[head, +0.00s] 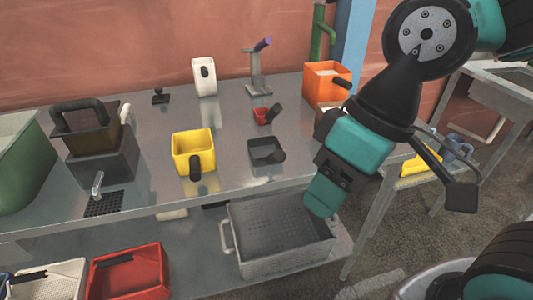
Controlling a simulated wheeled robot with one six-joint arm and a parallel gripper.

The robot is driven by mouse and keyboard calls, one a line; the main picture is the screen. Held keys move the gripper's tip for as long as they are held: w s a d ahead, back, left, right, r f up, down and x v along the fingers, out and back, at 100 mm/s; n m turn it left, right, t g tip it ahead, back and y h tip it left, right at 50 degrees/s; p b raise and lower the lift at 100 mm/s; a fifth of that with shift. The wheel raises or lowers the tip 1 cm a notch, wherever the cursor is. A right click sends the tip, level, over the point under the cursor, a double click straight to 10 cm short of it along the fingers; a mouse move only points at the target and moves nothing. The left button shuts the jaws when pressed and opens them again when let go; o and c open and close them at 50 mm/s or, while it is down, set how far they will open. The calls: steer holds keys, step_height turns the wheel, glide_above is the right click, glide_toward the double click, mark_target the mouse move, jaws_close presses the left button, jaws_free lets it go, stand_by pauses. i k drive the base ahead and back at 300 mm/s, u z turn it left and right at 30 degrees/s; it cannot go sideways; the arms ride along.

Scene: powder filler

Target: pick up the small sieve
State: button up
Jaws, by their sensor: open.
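A shallow dark square pan with a short black handle (265,151) lies on the metal bench in the middle of the head view. It looks most like the small sieve, but I cannot make out any mesh in it.
Around the pan stand a yellow tub (209,150), a small red scoop (262,115), an orange bin (317,88) and a white container (204,76). A grey perforated basket (280,267) and red bin (130,275) are on the lower shelf. A second table (480,92) stands right.

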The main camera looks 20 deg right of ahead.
mark_target(264, 151)
steer(key=z, duration=2)
steer(key=i, duration=1.3)
steer(key=u, duration=3.7)
